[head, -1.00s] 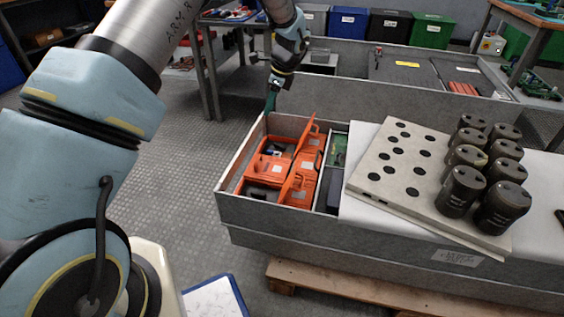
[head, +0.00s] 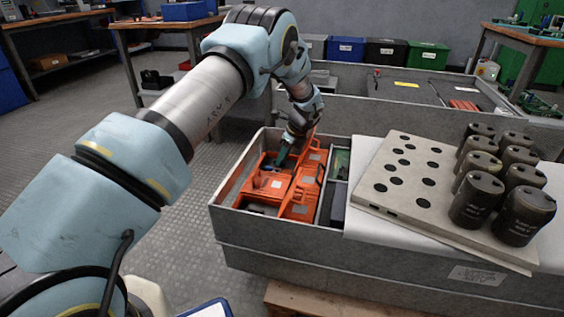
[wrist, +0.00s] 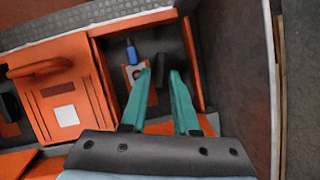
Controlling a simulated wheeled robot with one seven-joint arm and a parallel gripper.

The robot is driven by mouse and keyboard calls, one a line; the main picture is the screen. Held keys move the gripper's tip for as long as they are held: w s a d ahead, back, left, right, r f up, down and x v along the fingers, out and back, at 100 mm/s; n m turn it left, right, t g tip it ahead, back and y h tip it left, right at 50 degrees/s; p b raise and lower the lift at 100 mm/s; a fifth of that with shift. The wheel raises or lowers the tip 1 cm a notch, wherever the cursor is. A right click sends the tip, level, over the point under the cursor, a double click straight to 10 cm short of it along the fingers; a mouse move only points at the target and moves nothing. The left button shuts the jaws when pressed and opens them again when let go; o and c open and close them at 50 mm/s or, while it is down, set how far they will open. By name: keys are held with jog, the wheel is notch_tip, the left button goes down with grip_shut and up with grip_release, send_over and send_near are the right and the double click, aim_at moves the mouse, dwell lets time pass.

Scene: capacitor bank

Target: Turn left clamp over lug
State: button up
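In the head view my gripper (head: 282,156) reaches down into the left part of a grey crate (head: 232,187). Below the fingers is an open, dark-floored orange box (wrist: 194,62). Inside it a small blue-handled piece (wrist: 131,52) lies just beyond and left of the left fingertip. A pale plate with a round mark (wrist: 134,73) sits at its near end, partly behind that fingertip. I cannot tell which part is the left clamp or the lug, nor whether the finger touches it.
A closed orange lid (wrist: 62,93) with a handle lies left of the open box. The crate wall (wrist: 269,95) runs close on the right. In the head view a pale perforated board (head: 392,185) and several dark cylinders (head: 477,198) stand to the right.

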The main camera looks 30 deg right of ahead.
jog(key=shift+w+a+f, duration=0.1)
jog(key=shift+w+f, duration=0.05)
jog(key=shift+f, duration=0.2)
grip_shut()
dwell(0.3)
